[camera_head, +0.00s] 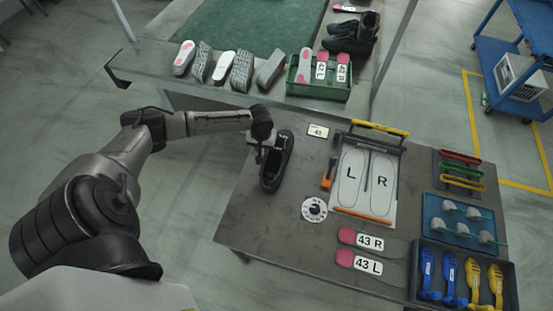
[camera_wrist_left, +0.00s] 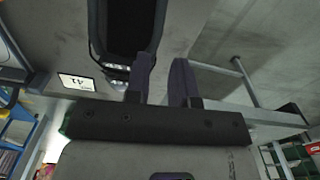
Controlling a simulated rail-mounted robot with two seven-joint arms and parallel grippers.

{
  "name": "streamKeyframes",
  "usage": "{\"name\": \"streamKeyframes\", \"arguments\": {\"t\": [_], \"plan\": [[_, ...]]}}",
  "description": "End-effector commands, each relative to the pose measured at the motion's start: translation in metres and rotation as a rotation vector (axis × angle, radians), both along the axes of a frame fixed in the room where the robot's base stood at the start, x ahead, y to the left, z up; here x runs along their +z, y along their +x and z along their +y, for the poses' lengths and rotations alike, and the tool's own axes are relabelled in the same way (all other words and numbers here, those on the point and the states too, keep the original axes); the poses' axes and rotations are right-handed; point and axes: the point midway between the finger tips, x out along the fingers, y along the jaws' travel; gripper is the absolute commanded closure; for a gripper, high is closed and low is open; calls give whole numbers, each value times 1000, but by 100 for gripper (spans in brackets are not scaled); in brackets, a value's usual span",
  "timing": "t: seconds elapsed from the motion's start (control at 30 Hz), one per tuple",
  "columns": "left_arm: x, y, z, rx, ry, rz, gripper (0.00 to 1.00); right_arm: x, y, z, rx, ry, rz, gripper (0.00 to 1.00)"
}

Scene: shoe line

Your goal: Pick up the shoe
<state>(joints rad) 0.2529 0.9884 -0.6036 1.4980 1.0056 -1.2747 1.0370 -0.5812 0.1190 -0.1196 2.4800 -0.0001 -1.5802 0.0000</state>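A black shoe (camera_head: 278,164) stands near the left edge of the grey table, and its opening faces up. My left gripper (camera_head: 260,148) is at the shoe's left side, close to its upper end. In the left wrist view the shoe (camera_wrist_left: 127,28) shows at the top, partly cut off. There the two fingers of my left gripper (camera_wrist_left: 163,78) are apart with a gap between them. One finger overlaps the shoe's edge and the other is outside it; I cannot tell whether they touch it. My right gripper is not in view.
A white L/R board (camera_head: 366,182) lies right of the shoe, with an orange-handled tool (camera_head: 328,174) between. A 41 card (camera_head: 318,131) and a round dial (camera_head: 314,209) are close by. Behind, a bench holds several soles and a green crate (camera_head: 318,90).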

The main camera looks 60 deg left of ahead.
Motion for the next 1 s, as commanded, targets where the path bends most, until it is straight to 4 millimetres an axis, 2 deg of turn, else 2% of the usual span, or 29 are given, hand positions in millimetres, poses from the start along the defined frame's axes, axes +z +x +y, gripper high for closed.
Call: {"name": "streamKeyframes", "arguments": {"t": [0.27,0.63,1.0], "plan": [[-15,0,0,-1,0,1,77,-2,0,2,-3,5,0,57],[-59,1,0,-1,1,1,77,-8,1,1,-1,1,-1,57],[-65,1,0,-2,1,1,77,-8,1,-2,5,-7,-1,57]]}}
